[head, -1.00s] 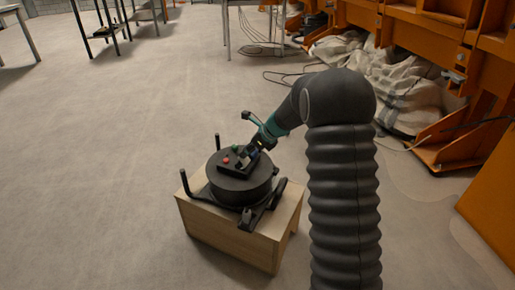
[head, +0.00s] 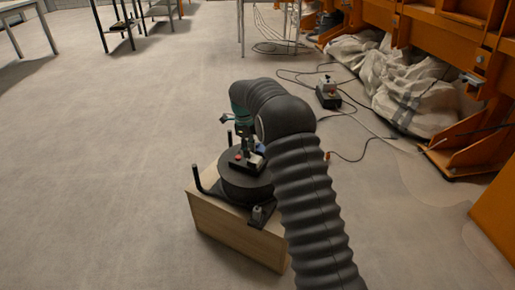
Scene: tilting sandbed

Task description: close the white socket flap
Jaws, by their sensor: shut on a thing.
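A black cable drum (head: 243,186) stands on a light wooden box (head: 232,229). A dark socket block on its top shows a red socket flap (head: 238,156) and a blue flap (head: 261,149). I cannot make out the white flap; it is too small or hidden by my gripper and arm. My gripper (head: 247,152) points steeply down at the socket block, between the red and blue flaps. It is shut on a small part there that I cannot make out. My arm hides the drum's right side.
Black upright posts (head: 196,177) rise from the drum's frame. A black box with a grey top (head: 328,92) and loose cables lie on the floor at back right, near pale sacks (head: 395,85) and orange racking (head: 445,40).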

